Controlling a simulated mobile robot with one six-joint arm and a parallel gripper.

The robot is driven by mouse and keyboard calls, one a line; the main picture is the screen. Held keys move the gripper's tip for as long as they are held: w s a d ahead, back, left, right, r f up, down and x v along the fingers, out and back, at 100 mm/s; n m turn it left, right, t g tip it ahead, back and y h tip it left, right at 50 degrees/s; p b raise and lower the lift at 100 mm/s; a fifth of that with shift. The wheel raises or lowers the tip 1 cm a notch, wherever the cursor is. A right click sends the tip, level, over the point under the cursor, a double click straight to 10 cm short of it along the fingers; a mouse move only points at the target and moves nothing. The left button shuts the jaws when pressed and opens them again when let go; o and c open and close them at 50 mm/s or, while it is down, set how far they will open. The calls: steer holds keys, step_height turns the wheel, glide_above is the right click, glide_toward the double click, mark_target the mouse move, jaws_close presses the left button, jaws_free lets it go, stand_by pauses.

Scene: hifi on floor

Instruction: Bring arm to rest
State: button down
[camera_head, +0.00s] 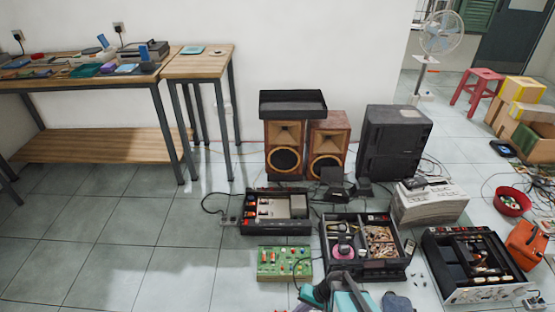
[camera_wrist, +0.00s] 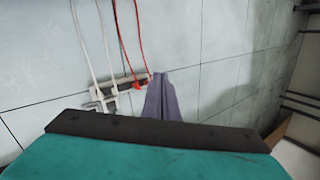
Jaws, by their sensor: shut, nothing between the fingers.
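My gripper (camera_wrist: 160,82) shows in the wrist view as a grey-purple pair of fingers beyond a teal body with a dark front edge. The fingers are together with nothing held between them. They point at the tiled floor (camera_wrist: 215,75), close to a white power strip (camera_wrist: 125,84) in the picture. I cannot tell whether they touch it. In the head view, teal and dark parts that look like my arm show at the bottom edge, right of centre; the fingertips cannot be made out there.
An open box of parts (camera_head: 362,276), a green circuit board (camera_head: 284,263) and an open black device (camera_head: 471,268) crowd the floor. Wooden speakers (camera_head: 284,150) stand behind. White and red cables (camera_wrist: 122,40) run near the gripper. The floor at left (camera_head: 130,265) is clear.

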steer(key=s+d+r+n+g+h, duration=0.1)
steer(key=s+d+r+h, duration=0.1)
steer(key=s, duration=0.3)
steer(key=s+d+r+g+h+p, duration=0.1)
steer(key=s+d+g+h, duration=0.1)
steer(key=s+d, duration=0.2)
steer(key=s+d+r+n+g+h, duration=0.1)
steer(key=s+d+r+h, duration=0.1)
steer(key=s, duration=0.4)
steer(key=shift+s+d+r+n+g, duration=0.3)
steer(key=shift+s+d+r, duration=0.05)
steer(key=shift+d, duration=0.25)
